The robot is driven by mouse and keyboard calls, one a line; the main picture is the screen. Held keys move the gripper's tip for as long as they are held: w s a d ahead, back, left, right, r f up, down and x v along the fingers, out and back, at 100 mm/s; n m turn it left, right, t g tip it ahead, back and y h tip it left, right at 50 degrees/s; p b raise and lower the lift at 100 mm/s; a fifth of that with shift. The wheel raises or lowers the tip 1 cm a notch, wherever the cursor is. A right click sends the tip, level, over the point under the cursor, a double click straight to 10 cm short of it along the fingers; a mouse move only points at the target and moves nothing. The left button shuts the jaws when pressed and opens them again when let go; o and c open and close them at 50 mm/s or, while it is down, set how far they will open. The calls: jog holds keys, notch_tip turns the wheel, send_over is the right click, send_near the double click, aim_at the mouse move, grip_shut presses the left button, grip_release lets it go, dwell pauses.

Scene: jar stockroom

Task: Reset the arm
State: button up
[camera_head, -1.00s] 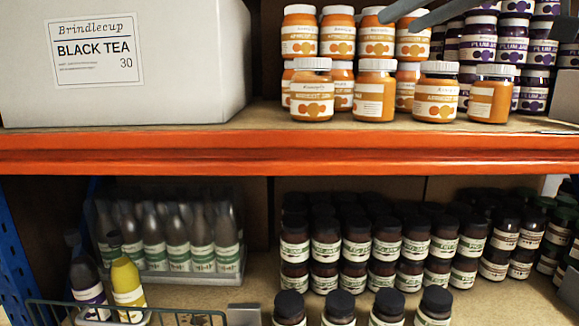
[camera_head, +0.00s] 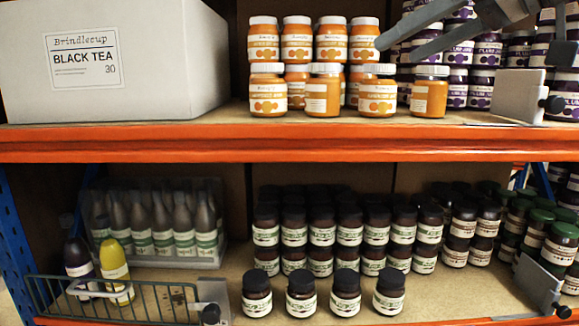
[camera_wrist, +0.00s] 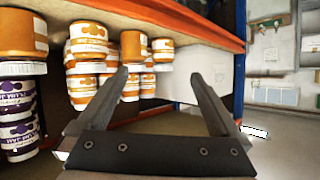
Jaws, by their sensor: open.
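My gripper (camera_head: 420,28) shows at the top right of the head view, in front of the upper shelf near the plum jam jars (camera_head: 482,82). Its two fingers are apart with nothing between them. In the wrist view my gripper (camera_wrist: 158,82) is also open and empty. Apricot jam jars (camera_head: 325,88) stand stacked on the upper shelf, left of and below the fingers.
A white Black Tea box (camera_head: 170,75) fills the upper shelf's left. An orange beam (camera_head: 280,145) edges that shelf. Grey shelf dividers (camera_head: 518,95) stand at the right. An open aisle (camera_wrist: 280,110) shows in the wrist view.

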jog(key=s+f+m+g+h, duration=0.1)
jog(key=s+f+m+h, duration=0.1)
jog(key=f, duration=1.1)
jog(key=s+a+f+m+g+h, duration=0.1)
jog(key=s+f+h, duration=0.3)
jog(key=f, duration=0.9)
jog(key=s+a+f+m+g+h, duration=0.1)
jog(key=s+f+m, duration=0.3)
jog(key=s+f, duration=0.4)
notch_tip(320, 180, down, 5)
jog(key=shift+a+r+g+h, duration=0.15)
jog(key=shift+g+h, duration=0.25)
jog(key=shift+h, duration=0.5)
